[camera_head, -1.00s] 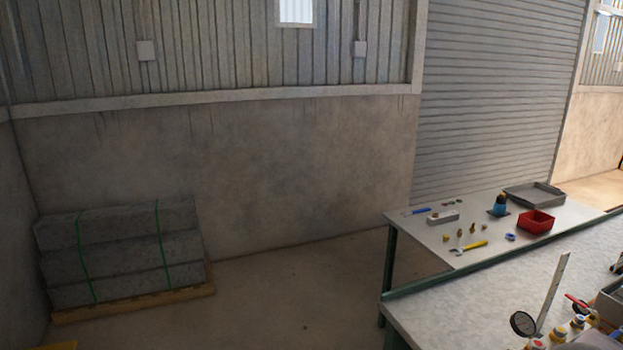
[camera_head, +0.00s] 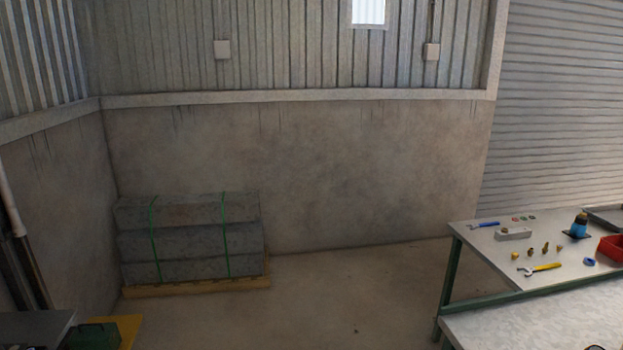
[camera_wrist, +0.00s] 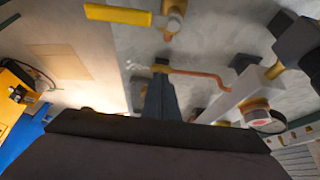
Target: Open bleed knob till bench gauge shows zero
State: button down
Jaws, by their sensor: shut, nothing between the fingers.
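My gripper (camera_wrist: 158,92) shows in the wrist view as a narrow dark wedge above a broad dark body, its fingers shut and empty. It is over a grey surface beside a thin copper pipe (camera_wrist: 203,74). A round gauge with a dark rim (camera_wrist: 268,122) is partly visible at the right; its reading is too small to tell. A brass fitting with a red part (camera_wrist: 255,106) is next to it. I cannot tell which part is the bleed knob. Neither gauge nor knob shows in the head view now.
A yellow lever (camera_wrist: 118,14) on a brass valve (camera_wrist: 172,22) is near the top of the wrist view. In the head view, a bench (camera_head: 485,246) at right holds tools and a red bin (camera_head: 613,248). Strapped grey blocks (camera_head: 190,240) stand by the wall; floor between is clear.

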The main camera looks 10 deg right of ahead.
notch_tip(320, 180, up, 5)
jog(key=shift+f+p, duration=0.1)
jog(key=shift+p, duration=1.15)
